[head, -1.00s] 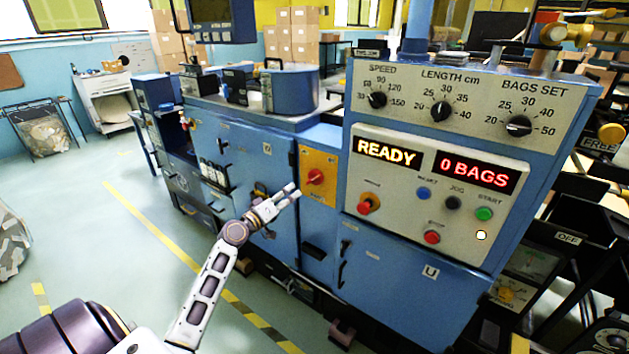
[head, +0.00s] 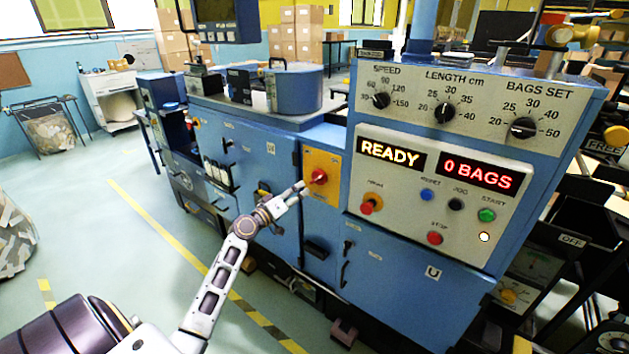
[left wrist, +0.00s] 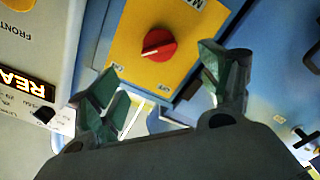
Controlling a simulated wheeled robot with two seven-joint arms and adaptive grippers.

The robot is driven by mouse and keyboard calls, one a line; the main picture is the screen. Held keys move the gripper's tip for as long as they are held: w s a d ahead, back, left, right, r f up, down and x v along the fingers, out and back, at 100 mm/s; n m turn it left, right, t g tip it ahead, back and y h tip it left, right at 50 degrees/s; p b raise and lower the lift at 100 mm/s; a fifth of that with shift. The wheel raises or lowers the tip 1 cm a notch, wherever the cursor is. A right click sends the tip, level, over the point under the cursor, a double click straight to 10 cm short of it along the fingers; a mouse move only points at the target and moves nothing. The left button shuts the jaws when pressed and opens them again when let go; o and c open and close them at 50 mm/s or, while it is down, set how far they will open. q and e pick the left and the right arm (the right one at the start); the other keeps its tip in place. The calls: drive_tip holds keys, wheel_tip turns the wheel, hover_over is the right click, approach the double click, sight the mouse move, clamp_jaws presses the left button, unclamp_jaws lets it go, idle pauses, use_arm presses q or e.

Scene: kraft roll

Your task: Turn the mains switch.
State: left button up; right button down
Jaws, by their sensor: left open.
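The mains switch is a red rotary knob (head: 319,176) on a yellow plate (head: 321,195) on the blue machine's front. In the left wrist view the red knob (left wrist: 158,45) shows with its pointer, ahead of and between my fingers, with a visible gap. My left gripper (left wrist: 168,92) is open and empty, its two fingers spread on either side of the yellow plate (left wrist: 130,35). In the head view my left gripper (head: 301,190) is just below and left of the knob, partly over the plate. My right gripper is out of view.
To the right, the control panel (head: 430,205) carries a lit READY display (head: 391,153), a 0 BAGS display (head: 478,173), several buttons and dials above. A black handle (head: 345,262) sits below the plate. The floor at left is open, with yellow tape lines.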

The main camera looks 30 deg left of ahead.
sight(314, 180)
use_arm(q)
drive_tip(key=shift+w+d+p, duration=0.15)
drive_tip(key=shift+w+p, duration=0.05)
drive_tip(key=shift+w, duration=1.35)
drive_tip(key=shift+w+d+p, duration=0.1)
drive_tip(key=shift+w+p, duration=0.1)
drive_tip(key=shift+w, duration=1.35)
drive_tip(key=shift+w+d, duration=0.2)
drive_tip(key=shift+w, duration=2.4)
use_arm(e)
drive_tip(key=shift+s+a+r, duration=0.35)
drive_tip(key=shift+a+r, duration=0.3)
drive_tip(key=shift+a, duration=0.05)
use_arm(q)
drive_tip(key=shift+c, duration=0.2)
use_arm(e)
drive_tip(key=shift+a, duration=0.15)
use_arm(q)
drive_tip(key=c, duration=1)
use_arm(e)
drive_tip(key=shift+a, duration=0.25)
